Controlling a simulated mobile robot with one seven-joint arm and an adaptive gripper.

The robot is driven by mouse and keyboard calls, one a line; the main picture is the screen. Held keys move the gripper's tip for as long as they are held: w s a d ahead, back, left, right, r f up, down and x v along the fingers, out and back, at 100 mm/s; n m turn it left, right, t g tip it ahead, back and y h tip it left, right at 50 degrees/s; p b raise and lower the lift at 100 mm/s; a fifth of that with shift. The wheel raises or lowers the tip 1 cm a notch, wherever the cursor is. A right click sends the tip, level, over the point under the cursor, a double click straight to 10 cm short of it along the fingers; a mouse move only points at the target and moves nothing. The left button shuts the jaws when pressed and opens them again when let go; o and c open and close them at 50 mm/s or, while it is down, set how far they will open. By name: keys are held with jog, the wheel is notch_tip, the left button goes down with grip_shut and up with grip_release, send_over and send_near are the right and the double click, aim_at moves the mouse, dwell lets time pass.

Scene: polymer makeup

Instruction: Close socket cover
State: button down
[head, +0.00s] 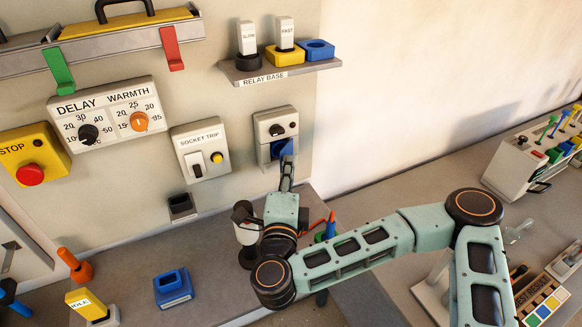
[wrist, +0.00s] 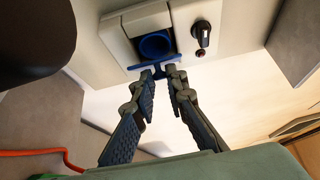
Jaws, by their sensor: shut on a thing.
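The grey socket unit (head: 277,125) is on the upright panel, with a blue socket on its lower part. In the wrist view the round blue socket (wrist: 156,45) shows uncovered. The blue socket cover (head: 283,147) stands out from the unit's lower edge. In the wrist view its narrow blue tab (wrist: 158,66) reaches between my fingertips. My gripper (head: 287,172) is just below the unit. In the wrist view my gripper (wrist: 162,76) is shut on the cover's tab, with a narrow gap between the fingers. The exact contact is partly hidden.
A dark knob (wrist: 202,32) sits on the unit beside the socket. The socket trip switch box (head: 201,151) is to the left, and the relay shelf (head: 280,72) is above. A white-and-black object (head: 245,225) stands close to my wrist. A blue holder (head: 173,288) lies on the bench.

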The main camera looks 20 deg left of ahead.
dwell(0.4)
jog(key=c, duration=2)
grip_release()
jog(key=shift+o, duration=0.2)
